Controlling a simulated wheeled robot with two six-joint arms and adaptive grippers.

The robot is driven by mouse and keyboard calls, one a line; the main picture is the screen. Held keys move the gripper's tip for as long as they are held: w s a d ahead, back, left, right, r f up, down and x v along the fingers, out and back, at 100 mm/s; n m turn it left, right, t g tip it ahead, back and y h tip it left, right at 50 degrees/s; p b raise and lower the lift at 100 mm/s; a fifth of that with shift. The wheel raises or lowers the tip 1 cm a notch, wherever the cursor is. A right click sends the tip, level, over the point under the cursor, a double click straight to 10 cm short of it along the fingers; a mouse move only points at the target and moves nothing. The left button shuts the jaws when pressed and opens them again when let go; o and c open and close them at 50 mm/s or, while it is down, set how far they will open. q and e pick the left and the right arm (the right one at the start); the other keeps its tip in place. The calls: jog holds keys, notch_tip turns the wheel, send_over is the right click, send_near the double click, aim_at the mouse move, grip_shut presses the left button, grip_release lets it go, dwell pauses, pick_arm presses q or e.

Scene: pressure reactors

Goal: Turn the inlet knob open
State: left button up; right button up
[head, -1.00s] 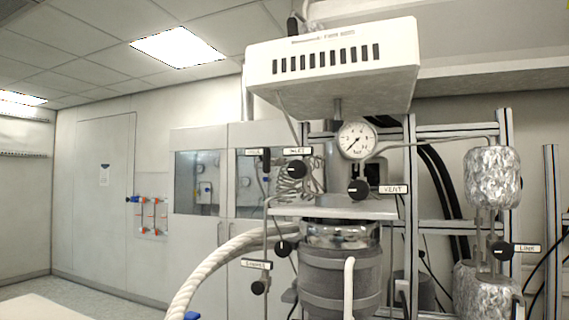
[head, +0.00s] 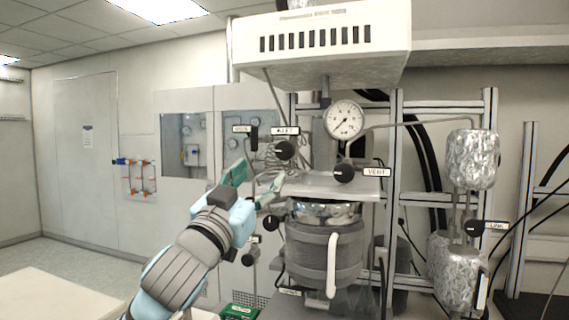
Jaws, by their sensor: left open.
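The inlet knob (head: 285,149) is a round black knob with a pale pointer mark, under a small label (head: 285,131) that seems to read "INLET". It sits left of the pressure gauge (head: 344,119), above the reactor's metal plate. My left gripper (head: 256,180) is open and empty. Its teal fingers point up and right, below and left of the inlet knob, apart from it in the picture. The vent knob (head: 344,173) is black, with a "VENT" label beside it. My right gripper is not in view.
The reactor vessel (head: 323,255) with a white handle stands below the plate. A white vented box (head: 322,45) hangs above. Foil-wrapped cylinders (head: 472,160) and metal frame posts stand at the right. A pale table (head: 45,298) is at lower left.

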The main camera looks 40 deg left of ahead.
aim_at(283, 153)
pick_arm(q)
jog(key=p+x, duration=0.2)
jog(key=x, duration=0.2)
jog(key=p+x, duration=0.2)
jog(key=x, duration=0.3)
jog(key=p+x, duration=0.2)
jog(key=x, duration=0.3)
jog(key=shift+w+f, duration=0.2)
jog(key=shift+f, duration=0.1)
jog(key=shift+a+f, duration=0.1)
jog(key=shift+c, duration=0.6)
jog(key=shift+w, duration=0.1)
jog(key=c, duration=1.1)
jog(key=shift+o, duration=0.2)
